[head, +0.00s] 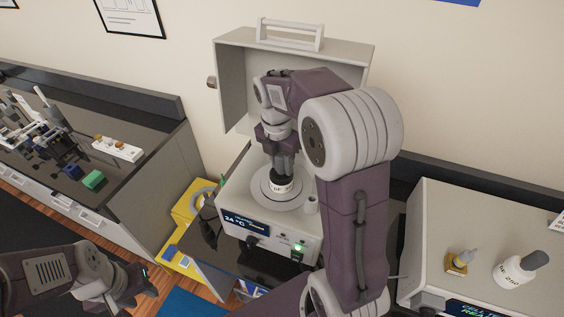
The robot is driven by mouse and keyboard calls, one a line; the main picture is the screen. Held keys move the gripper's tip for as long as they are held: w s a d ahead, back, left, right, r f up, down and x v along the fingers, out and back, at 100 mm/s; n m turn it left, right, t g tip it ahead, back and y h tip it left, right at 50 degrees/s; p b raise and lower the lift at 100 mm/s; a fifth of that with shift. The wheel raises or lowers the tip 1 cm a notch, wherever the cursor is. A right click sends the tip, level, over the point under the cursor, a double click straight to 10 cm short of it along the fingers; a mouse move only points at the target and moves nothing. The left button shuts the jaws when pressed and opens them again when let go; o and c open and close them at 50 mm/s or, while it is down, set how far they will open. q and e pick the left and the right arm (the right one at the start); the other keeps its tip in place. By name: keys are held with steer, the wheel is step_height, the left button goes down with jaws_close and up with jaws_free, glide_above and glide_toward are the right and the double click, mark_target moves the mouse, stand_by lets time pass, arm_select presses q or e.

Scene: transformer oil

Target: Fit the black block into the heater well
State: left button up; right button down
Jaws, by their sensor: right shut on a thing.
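The heater (262,225) is a pale box at the centre, its display reading about 24 °C and a green light lit on its front. A round ring (263,196) surrounds the well on its top. My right gripper (281,171) points down over this ring, shut on the black block (282,179), which has a white label band. The block stands upright at the middle of the ring; its lower end and the well opening are hidden, so I cannot tell how deep it sits. My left gripper (142,279) is low at the left, away from the heater, its jaws unclear.
A raised lid (236,85) with a handle stands behind the heater. A blue block (72,171) and a green block (93,180) lie on the left bench.

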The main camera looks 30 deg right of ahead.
mark_target(280, 157)
steer(key=shift+f+b, duration=1.5)
steer(key=shift+f, duration=0.9)
steer(key=c, duration=0.9)
jaws_free()
steer(key=shift+c, duration=0.2)
steer(key=r, duration=0.6)
steer(key=a+r+b, duration=0.1)
steer(key=r, duration=0.2)
steer(key=shift+s, duration=0.3)
